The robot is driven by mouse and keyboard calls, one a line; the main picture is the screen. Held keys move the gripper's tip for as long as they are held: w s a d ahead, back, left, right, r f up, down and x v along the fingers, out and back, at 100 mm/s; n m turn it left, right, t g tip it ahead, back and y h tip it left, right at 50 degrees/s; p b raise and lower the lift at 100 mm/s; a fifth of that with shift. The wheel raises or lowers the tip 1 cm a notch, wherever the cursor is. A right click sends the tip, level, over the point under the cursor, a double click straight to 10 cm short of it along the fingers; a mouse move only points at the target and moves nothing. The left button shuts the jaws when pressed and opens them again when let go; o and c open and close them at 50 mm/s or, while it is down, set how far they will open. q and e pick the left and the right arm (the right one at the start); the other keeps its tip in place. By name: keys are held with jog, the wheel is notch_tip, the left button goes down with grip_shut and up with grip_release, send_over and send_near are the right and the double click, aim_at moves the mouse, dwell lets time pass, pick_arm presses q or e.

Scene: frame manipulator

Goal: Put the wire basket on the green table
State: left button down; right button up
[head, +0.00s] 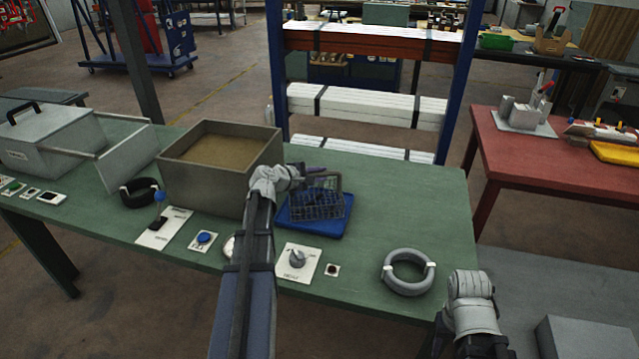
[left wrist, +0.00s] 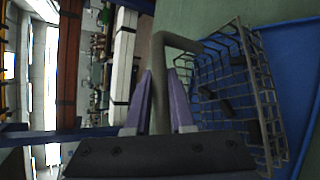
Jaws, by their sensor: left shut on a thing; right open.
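The wire basket (head: 318,203) is a grey mesh basket with dark objects inside. It is on or just above the blue tray (head: 335,228) on the green table (head: 390,210); I cannot tell whether they touch. My left gripper (head: 312,171) is at the basket's top, its purple fingers closed on the grey handle. The left wrist view shows the handle between the left gripper's fingers (left wrist: 160,85), with the basket (left wrist: 235,95) hanging beside the blue tray surface (left wrist: 295,70). My right gripper (head: 470,285) is at the table's front right edge, empty; its fingertips are hard to make out.
A brown open box (head: 225,140) stands left of the basket. A grey cable ring (head: 408,271) and a rotary switch plate (head: 297,262) lie nearer the front. The table right of the tray is clear. A red table (head: 545,160) stands apart at right.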

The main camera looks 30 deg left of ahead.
pick_arm(q)
jog(key=shift+f, duration=0.35)
pick_arm(e)
jog(key=shift+f, duration=0.35)
pick_arm(q)
jog(key=shift+f, duration=0.15)
jog(key=c, duration=0.8)
grip_release()
jog(key=shift+o, duration=0.2)
pick_arm(e)
jog(key=shift+f, duration=0.15)
pick_arm(q)
jog(key=shift+s+r, duration=0.1)
jog(key=shift+r, duration=0.25)
jog(key=p+v, duration=0.4)
jog(key=v, duration=0.7)
jog(key=shift+s+p, duration=0.35)
jog(key=shift+p, duration=0.05)
pick_arm(e)
jog(key=shift+r, duration=2.5)
pick_arm(q)
jog(key=shift+a, duration=0.15)
